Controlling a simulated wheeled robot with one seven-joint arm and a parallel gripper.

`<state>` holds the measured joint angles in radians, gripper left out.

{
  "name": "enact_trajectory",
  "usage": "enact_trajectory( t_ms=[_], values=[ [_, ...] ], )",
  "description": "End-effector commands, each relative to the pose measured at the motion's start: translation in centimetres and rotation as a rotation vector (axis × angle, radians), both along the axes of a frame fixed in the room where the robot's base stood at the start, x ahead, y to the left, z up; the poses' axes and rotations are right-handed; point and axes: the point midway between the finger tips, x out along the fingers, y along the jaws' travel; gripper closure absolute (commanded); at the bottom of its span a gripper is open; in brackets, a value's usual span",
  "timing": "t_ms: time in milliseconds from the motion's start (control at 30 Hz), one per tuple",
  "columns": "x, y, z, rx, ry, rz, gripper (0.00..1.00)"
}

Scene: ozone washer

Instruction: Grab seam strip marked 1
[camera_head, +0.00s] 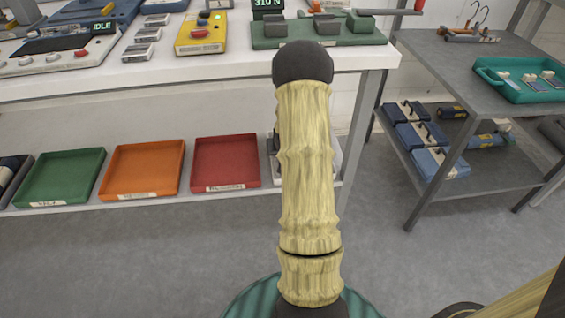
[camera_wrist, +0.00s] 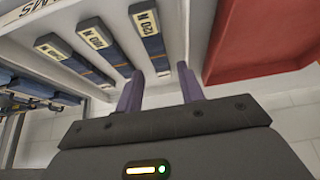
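I cannot read a strip marked 1 in either view. Several small flat pieces (camera_head: 530,78) lie in the teal tray (camera_head: 487,75) at the upper right of the head view, too small to read. In the wrist view my gripper (camera_wrist: 162,80) has two purple fingers standing apart with nothing seen between them. Beyond them is a white tray (camera_wrist: 105,10) holding blue bars with cream labels ending in N, seen upside down. The nearest bar (camera_wrist: 150,35) is just past the fingertips; I cannot tell whether they touch. In the head view my gripper is hidden behind my arm.
A red tray (camera_head: 226,163) is beside the white tray; it also shows in the wrist view (camera_wrist: 255,40). Orange (camera_head: 142,168) and green (camera_head: 60,177) trays share the lower shelf. The white bench (camera_head: 210,69) overhangs them. A grey cart (camera_head: 440,68) stands right, with clear floor between.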

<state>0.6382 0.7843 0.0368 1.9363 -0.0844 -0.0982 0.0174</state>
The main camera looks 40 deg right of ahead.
Motion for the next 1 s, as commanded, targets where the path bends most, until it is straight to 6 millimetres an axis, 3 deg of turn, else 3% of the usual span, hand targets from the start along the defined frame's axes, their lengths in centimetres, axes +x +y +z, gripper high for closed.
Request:
enact_trajectory(
  t_ms=[300,700,1000],
  values=[
    [0.1,-0.1,-0.2,0.0,0.0,0.0,0.62],
    [1.6,-1.3,-4.7,0.0,0.0,0.001,0.62],
    [1.7,-1.4,-4.7,0.0,0.0,0.001,0.62]
  ],
)
